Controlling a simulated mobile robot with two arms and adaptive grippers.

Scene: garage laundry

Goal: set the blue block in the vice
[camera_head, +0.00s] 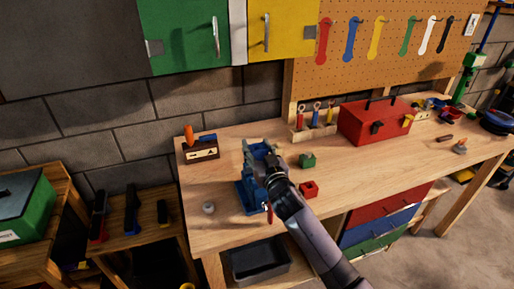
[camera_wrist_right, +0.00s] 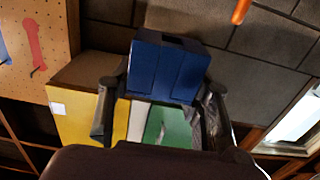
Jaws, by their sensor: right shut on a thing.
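The blue vice (camera_head: 246,194) stands near the front left of the wooden workbench, partly hidden by my right arm. My right gripper (camera_head: 268,162) is at the vice's upper part, reaching toward the wall. In the right wrist view, a blue block (camera_wrist_right: 168,70) sits between the two fingers of the right gripper (camera_wrist_right: 160,103), which is shut on it. In the head view, blue shows just beyond the fingers; the block and the vice are hard to tell apart there. I cannot tell whether the block touches the vice jaws. My left gripper is not in view.
On the bench, a green block (camera_head: 308,161) and a red block (camera_head: 309,189) lie right of the vice. A wooden box (camera_head: 201,152) stands at the back left, a round grey thing (camera_head: 208,208) at the front left. A red toolbox (camera_head: 374,124) is further right.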

